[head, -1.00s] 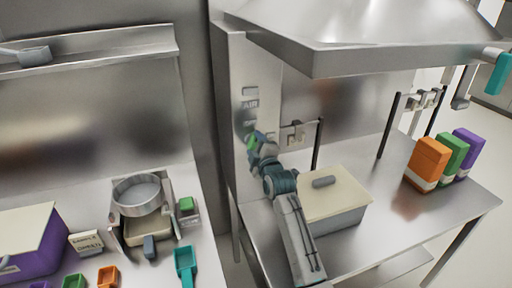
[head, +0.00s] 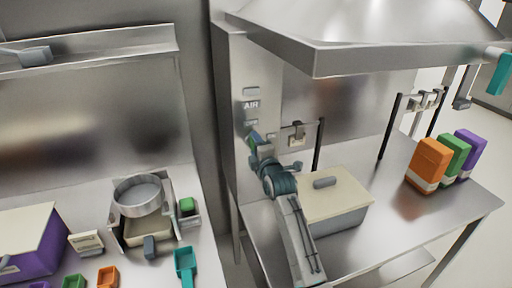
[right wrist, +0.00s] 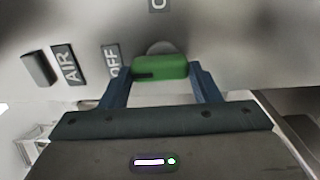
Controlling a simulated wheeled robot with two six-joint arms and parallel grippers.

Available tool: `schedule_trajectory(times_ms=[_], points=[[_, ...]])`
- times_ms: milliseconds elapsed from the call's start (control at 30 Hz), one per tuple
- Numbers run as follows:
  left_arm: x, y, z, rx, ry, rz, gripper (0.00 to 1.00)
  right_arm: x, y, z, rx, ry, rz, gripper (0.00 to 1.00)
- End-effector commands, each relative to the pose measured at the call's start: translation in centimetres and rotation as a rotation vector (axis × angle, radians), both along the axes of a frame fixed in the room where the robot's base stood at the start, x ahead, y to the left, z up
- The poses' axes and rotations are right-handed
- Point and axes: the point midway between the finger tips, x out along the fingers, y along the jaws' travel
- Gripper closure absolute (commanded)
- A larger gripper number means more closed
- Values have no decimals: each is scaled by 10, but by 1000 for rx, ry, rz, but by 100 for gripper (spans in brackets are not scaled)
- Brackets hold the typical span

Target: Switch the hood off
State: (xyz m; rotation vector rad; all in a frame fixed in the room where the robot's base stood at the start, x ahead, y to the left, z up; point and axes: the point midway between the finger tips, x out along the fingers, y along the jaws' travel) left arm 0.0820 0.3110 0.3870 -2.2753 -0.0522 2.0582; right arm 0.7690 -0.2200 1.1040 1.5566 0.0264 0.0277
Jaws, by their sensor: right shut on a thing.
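The steel hood (head: 400,55) hangs over the right-hand table. On the steel panel at its left are an AIR label (head: 251,105), which also shows in the right wrist view (right wrist: 66,65), and an OFF label (right wrist: 112,62). My right gripper (head: 254,138) is at this panel, below the AIR label. In the right wrist view the blue fingers of my right gripper (right wrist: 161,72) are on either side of a green switch handle (right wrist: 160,67), shut on it. A round grey mount shows partly behind the handle.
A lidded box (head: 335,215) stands on the table close beside my right arm. Orange (head: 428,163), green and purple packs stand farther right. The left counter holds a round sieve (head: 138,190), a purple box (head: 35,245) and small containers. Bare table lies between box and packs.

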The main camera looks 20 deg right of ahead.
Motion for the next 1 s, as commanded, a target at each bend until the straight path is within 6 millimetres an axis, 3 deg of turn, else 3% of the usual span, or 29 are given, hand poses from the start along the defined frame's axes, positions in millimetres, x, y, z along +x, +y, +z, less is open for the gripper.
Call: schedule_trajectory(times_ms=[167, 200, 300, 667, 1000], points=[[0, 0, 0, 0, 0, 0, 11, 0, 0, 0, -3, -1, -1, 66], [0, 0, 0, 0, 0, 0, 11, 0, 0, 0, -3, -1, -1, 36], [0, 0, 0, 0, 0, 0, 11, 0, 0, 0, -2, 0, -1, 22], [0, 0, -3, 0, 0, 0, 11, -6, 0, -2, -1, 1, 0, 22], [0, 0, -24, 0, 0, 0, 11, -64, -2, -4, -1, 0, -1, 22]])
